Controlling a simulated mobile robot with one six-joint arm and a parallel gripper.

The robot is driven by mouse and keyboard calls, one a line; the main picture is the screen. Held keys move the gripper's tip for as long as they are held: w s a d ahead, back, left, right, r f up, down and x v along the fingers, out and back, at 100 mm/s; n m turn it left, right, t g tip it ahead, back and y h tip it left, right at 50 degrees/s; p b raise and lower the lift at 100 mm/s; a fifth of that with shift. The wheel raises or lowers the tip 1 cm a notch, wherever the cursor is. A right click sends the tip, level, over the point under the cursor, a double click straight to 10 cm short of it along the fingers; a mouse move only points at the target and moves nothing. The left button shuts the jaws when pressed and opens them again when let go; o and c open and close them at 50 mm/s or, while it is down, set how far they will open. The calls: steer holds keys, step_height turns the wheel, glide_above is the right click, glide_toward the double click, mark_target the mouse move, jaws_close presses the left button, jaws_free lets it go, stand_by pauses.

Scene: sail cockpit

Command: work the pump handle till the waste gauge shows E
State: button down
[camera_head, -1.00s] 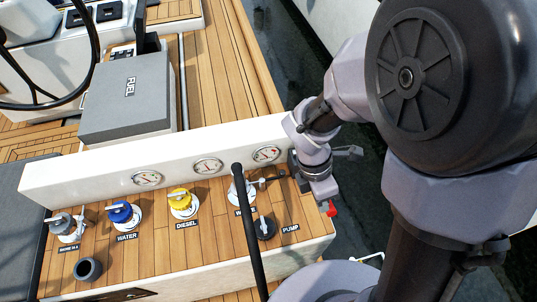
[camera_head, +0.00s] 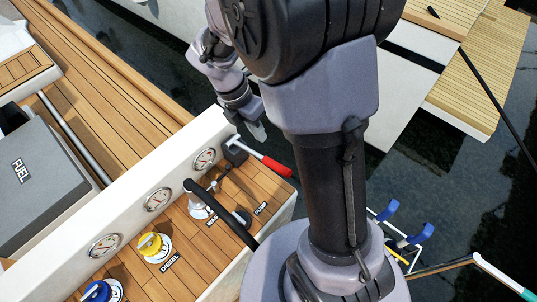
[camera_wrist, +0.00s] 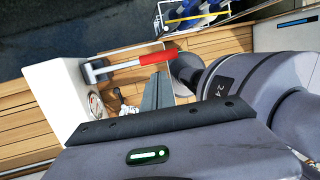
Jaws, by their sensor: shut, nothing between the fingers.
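The pump handle (camera_head: 275,165) has a red grip on a metal lever and a dark base at the panel's right end. It also shows in the wrist view (camera_wrist: 158,57), with its red grip near the gripper. My gripper (camera_head: 257,131) is shut and empty, above and apart from the handle in the head view. Its grey fingers (camera_wrist: 156,92) show below the red grip in the wrist view. The waste gauge (camera_head: 205,158) is the round dial nearest the handle on the white panel (camera_head: 130,222). Its needle is too small to read. The waste label is partly hidden.
A black hose (camera_head: 222,217) ends at the waste fitting (camera_head: 203,203). Two more gauges sit further left, above the yellow diesel cap (camera_head: 150,245) and blue water cap (camera_head: 97,291). A grey FUEL box (camera_head: 35,180) stands at left. Water lies beyond the deck.

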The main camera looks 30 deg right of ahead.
mark_target(277, 165)
steer(key=b+x, duration=0.6)
steer(key=x, duration=0.7)
steer(key=shift+s+d+f+b, duration=0.1)
steer(key=shift+s+f+b, duration=0.05)
steer(key=shift+f+b, duration=0.2)
